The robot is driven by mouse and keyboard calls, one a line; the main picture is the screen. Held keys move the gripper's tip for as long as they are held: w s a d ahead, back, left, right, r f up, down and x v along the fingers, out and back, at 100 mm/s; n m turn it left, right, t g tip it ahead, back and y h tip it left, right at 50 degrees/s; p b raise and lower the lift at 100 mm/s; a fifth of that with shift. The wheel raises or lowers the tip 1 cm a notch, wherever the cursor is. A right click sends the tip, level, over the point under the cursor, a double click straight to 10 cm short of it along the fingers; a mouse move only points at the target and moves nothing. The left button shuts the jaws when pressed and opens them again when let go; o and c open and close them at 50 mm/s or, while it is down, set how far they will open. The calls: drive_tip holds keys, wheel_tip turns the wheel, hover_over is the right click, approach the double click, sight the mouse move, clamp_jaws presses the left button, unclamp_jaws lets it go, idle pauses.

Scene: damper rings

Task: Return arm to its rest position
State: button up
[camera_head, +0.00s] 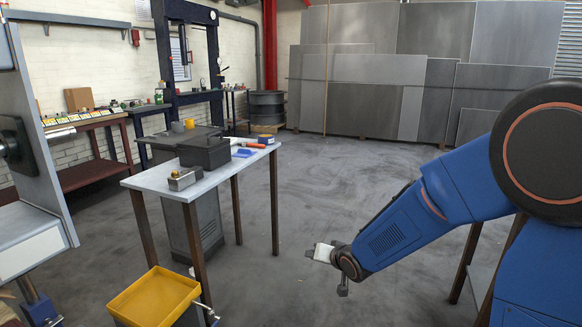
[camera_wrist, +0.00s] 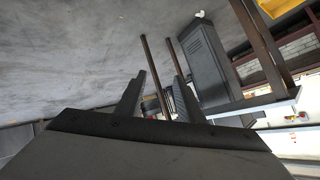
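My blue arm (camera_head: 405,232) reaches in from the right edge of the head view, over open floor. My gripper (camera_head: 318,253) is at its end, right of the table and apart from it. In the wrist view my gripper (camera_wrist: 158,92) shows two dark fingers spread apart, with nothing between them but distant table legs and floor. No damper ring can be made out in either view.
A grey table (camera_head: 165,178) carries a dark box (camera_head: 205,153), a small metal block (camera_head: 185,179) and an orange-handled tool (camera_head: 257,146). A yellow tray (camera_head: 155,299) stands at the front left. Panels (camera_head: 420,60) lean on the back wall. The middle floor (camera_head: 345,180) is clear.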

drive_tip(key=s+d+r+g+h, duration=0.1)
drive_tip(key=s+d+r+h, duration=0.1)
drive_tip(key=s+d+r, duration=0.35)
drive_tip(key=s+d+r+g+h, duration=0.1)
drive_tip(key=s+d+r, duration=0.2)
drive_tip(key=s+d, duration=0.6)
drive_tip(key=s+d+r+g, duration=0.1)
drive_tip(key=s+d, duration=0.2)
drive_tip(key=s, duration=0.8)
drive_tip(key=s+d+r+n+g+h, duration=0.1)
drive_tip(key=s+d+g, duration=0.1)
drive_tip(key=s, duration=1)
drive_tip(key=shift+s+d+r, duration=0.2)
drive_tip(key=shift+d+r, duration=0.1)
drive_tip(key=shift+d, duration=0.1)
